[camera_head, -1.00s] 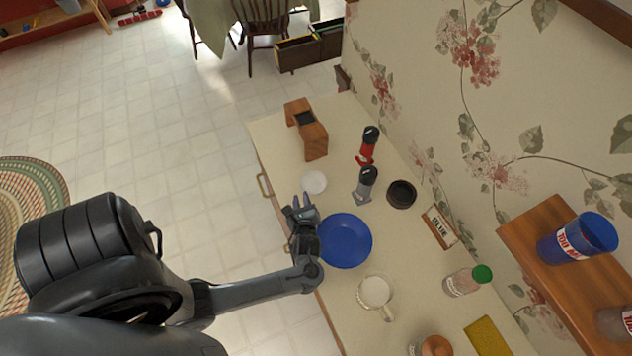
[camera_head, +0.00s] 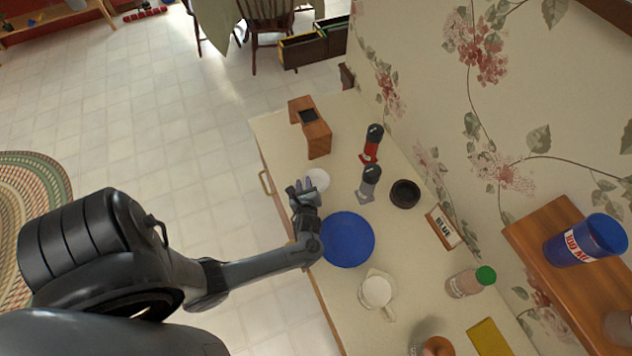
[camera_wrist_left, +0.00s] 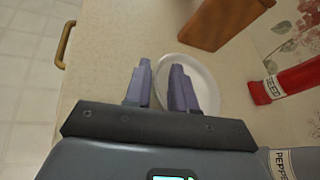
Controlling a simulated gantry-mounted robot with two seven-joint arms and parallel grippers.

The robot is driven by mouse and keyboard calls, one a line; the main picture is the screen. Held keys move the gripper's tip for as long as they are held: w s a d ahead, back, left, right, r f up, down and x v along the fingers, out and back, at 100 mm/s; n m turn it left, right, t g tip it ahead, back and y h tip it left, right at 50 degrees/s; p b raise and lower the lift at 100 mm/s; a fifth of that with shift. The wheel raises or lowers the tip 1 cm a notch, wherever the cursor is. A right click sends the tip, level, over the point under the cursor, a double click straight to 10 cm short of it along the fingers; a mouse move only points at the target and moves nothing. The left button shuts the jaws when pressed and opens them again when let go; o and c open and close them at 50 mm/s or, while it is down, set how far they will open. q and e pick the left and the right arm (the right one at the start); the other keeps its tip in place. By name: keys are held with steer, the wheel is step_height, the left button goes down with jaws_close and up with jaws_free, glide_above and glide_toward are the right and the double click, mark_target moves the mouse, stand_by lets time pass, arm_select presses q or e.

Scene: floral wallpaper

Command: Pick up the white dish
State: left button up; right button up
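The white dish (camera_head: 319,178) is a small round plate lying flat on the cream counter (camera_head: 278,130). In the left wrist view the dish (camera_wrist_left: 205,85) lies beneath and just beyond the fingers, its left part partly hidden by them. My left gripper (camera_head: 301,187) is at the dish's near-left edge. In the left wrist view the left gripper's two purple-grey fingers (camera_wrist_left: 160,87) are apart with nothing held between them; the right finger overlaps the dish. I cannot tell whether they touch it. My right gripper is not in view.
A blue plate (camera_head: 348,240) lies close beside my left forearm. A wooden block (camera_head: 316,135), a red shaker (camera_head: 371,146), a grey shaker (camera_head: 368,184) and a dark bowl (camera_head: 405,193) stand around the dish. A white mug (camera_head: 377,292) stands nearer. The wall bounds the counter's right side.

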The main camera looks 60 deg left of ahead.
arm_select(q)
steer(key=shift+c, duration=0.5)
jaws_close()
steer(key=shift+r, duration=0.1)
